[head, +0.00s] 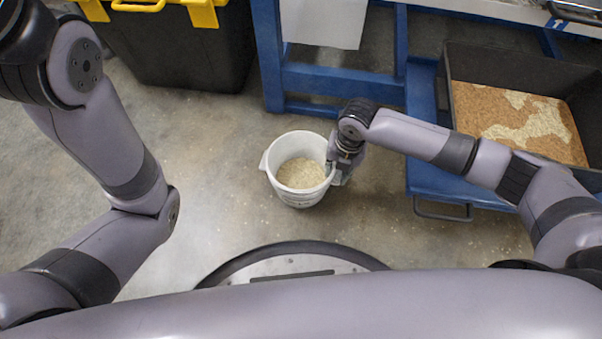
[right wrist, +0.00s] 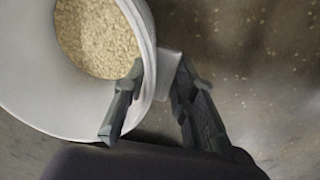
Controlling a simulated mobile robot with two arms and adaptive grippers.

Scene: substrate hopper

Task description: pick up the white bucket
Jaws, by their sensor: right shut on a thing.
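The white bucket (head: 297,193) stands in the middle of the head view, over the concrete floor. I cannot tell whether it touches the floor. Pale granular material lies in its bottom. My right gripper (head: 342,172) is at the bucket's right side, shut on its wall near the rim. In the right wrist view, the right gripper (right wrist: 150,118) has one finger inside the white bucket (right wrist: 40,92) and the other outside. My left arm comes in from the left, but its gripper is not in view.
A blue frame (head: 330,80) stands behind the bucket. A black tray (head: 452,95) with brown and pale material sits at the right on a blue platform (head: 425,170). A black bin with yellow latches (head: 180,50) stands at the back left. Floor left of the bucket is clear.

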